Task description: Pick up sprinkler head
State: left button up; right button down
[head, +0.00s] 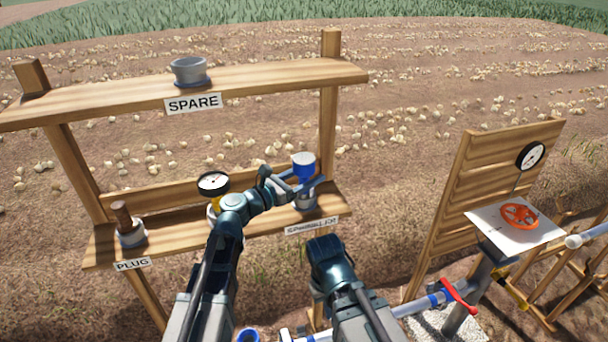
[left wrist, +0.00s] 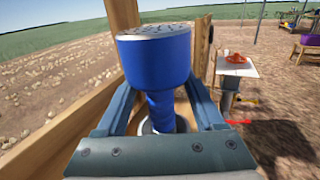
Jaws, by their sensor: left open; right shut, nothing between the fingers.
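The blue sprinkler head (head: 303,172) stands upright in a grey holder (head: 306,202) at the right end of the lower shelf, above the SPRINKLER label (head: 312,226). In the left wrist view its wide blue cup (left wrist: 154,62) with a speckled top and narrower neck stands between my fingers. My left gripper (head: 297,184) is open, with one finger on each side of the sprinkler head. Whether the fingers touch it I cannot tell. My right arm shows low in the middle of the head view, but its gripper does not show.
A brown-topped plug (head: 123,219) and a gauge (head: 213,184) with a yellow body share the lower shelf (head: 180,232). A grey spare part (head: 188,70) sits on the upper shelf. To the right are a wooden panel (head: 480,195), a red handwheel (head: 519,217) and a pipe with a red lever (head: 458,296).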

pick_arm(q)
jog(key=shift+x, duration=1)
jog(key=shift+a, duration=0.1)
grip_shut()
